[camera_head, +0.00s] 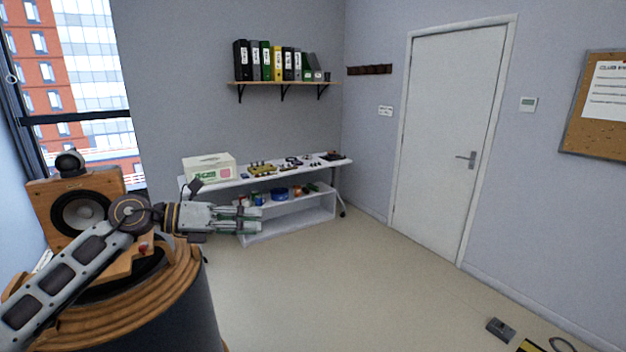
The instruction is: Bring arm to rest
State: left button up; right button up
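My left arm comes in from the lower left and reaches right across the front of a round wooden stand. My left gripper (248,219) points to the right, in front of the white shelf table in the picture. Its fingers look long and lie close together, and I cannot tell whether they are open or shut. I see nothing clearly held in them. My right gripper is not in view.
A wooden speaker (45,205) stands behind the arm on the round wooden stand (180,275). A white table (290,222) with a box (208,168) stands at the back wall. The floor in the middle is clear; a grey device (500,329) lies at lower right.

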pick_arm(q)
jog(key=s+a+f+n+t+y, duration=0.1)
jog(key=a+f+n+t+y, duration=0.35)
jog(key=n, duration=0.75)
jog(key=s+a+f+n+t+y, duration=0.1)
jog(key=f+n+t+y, duration=0.1)
jog(key=f+n+y, duration=0.6)
jog(key=s+a+f+n+t+y, duration=0.1)
jog(key=a+f+n+t+y, duration=0.45)
jog(key=n, duration=0.95)
jog(key=s+d+f+n+g+h, duration=0.25)
jog(key=s+f+g, duration=0.45)
jog(key=s+f, duration=0.45)
jog(key=s+d+f+n+g+h, duration=0.1)
jog(key=s+f+n+g+h, duration=0.15)
jog(key=s+f+g, duration=0.65)
jog(key=s+f+y, duration=0.1)
jog(key=s+f, duration=0.2)
jog(key=f, duration=1.4)
jog(key=s+f, duration=0.3)
jog(key=f, duration=1.4)
jog(key=s+a+f, duration=0.2)
jog(key=s+f, duration=0.8)
jog(key=s, duration=0.1)
jog(key=s+a+f, duration=0.2)
jog(key=s+f, duration=0.8)
jog(key=s, duration=0.1)
jog(key=shift+s+a, duration=0.15)
jog(key=shift+s, duration=0.05)
